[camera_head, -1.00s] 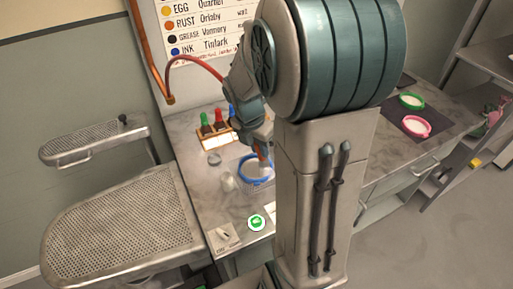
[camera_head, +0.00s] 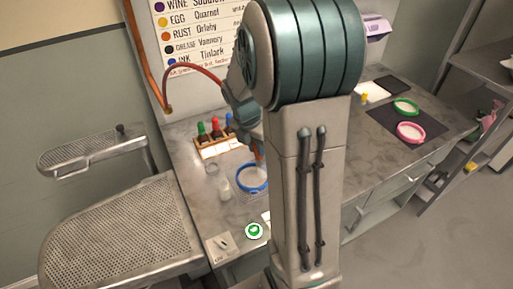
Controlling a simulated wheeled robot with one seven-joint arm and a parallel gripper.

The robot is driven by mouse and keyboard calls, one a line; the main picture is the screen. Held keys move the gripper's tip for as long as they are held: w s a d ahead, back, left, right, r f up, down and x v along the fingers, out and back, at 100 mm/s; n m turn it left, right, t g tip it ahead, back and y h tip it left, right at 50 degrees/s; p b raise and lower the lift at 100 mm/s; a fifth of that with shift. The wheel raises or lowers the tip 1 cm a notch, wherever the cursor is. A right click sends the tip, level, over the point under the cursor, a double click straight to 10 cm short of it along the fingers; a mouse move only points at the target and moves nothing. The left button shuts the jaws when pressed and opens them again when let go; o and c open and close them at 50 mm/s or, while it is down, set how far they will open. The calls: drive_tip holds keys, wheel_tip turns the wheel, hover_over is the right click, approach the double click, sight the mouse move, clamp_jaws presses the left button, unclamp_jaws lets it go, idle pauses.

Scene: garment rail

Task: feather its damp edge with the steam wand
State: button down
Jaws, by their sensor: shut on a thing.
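My gripper (camera_head: 254,150) is at the bench, partly hidden behind my own arm. It appears shut on the steam wand, whose red hose (camera_head: 196,70) runs from the copper pipe at the wall to the gripper area. A small orange-brown tip (camera_head: 261,165) shows below the gripper, over the right part of a blue hoop (camera_head: 241,186). Pale cloth shows inside the hoop. The damp edge cannot be made out, and whether the tip touches the cloth cannot be told.
A rack (camera_head: 218,149) of colour-topped bottles stands behind the hoop. A clear glass (camera_head: 224,188) is left of it. A round green-marked item (camera_head: 254,231) lies in front. Perforated ironing boards (camera_head: 120,240) stand left.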

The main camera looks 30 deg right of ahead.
wheel_tip(320, 180, up, 7)
drive_tip(key=p, duration=0.6)
drive_tip(key=shift+r+p, duration=0.1)
drive_tip(key=shift+p, duration=0.2)
idle(0.4)
